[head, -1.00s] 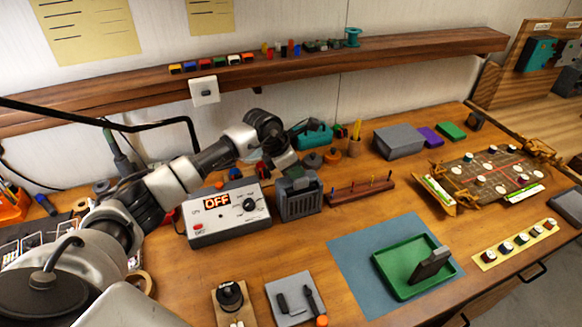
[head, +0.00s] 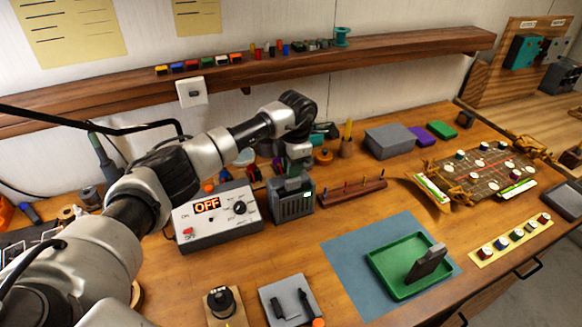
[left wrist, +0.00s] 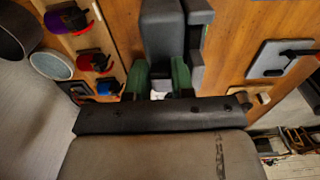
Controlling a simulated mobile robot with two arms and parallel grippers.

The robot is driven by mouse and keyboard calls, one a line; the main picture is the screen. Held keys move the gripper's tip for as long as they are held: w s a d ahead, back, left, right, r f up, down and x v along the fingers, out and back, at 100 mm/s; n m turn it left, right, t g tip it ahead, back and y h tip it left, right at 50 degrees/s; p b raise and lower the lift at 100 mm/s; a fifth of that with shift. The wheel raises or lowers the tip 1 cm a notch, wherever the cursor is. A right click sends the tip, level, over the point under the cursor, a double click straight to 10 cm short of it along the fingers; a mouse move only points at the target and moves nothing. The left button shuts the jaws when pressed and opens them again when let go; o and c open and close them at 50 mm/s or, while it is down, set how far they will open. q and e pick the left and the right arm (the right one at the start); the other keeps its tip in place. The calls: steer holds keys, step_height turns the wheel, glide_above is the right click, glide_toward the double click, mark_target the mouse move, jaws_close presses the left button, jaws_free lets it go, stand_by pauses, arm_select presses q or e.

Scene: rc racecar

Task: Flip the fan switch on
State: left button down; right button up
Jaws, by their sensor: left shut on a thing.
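A grey vented box (head: 291,207), apparently the fan, stands on the bench right of a white control unit (head: 217,219) whose display reads OFF. A small green light (head: 305,194) glows on the box's front. My left gripper (head: 292,180) points down at the box's top. In the left wrist view, the green fingertips (left wrist: 158,82) are close together beside the dark grey box (left wrist: 166,35). A small pale part (left wrist: 157,94) shows between them, probably the switch; the fingers largely hide it. My right gripper is not in view.
A row of pegs on a wooden base (head: 350,192) stands right of the box. A grey case (head: 389,140) is behind it. A green tray (head: 375,254) sits on a blue mat (head: 345,272) at front right. A wooden shelf (head: 290,65) runs above.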

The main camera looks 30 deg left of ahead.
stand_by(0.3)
arm_select(q)
steer(key=c, duration=1.2)
jaws_free()
steer(key=shift+c, duration=0.2)
steer(key=shift+r, duration=0.55)
step_height(320, 180, up, 10)
steer(key=b, duration=0.3)
steer(key=shift+w+d+f, duration=0.15)
steer(key=shift+w+d, duration=0.1)
steer(key=shift+d, duration=0.05)
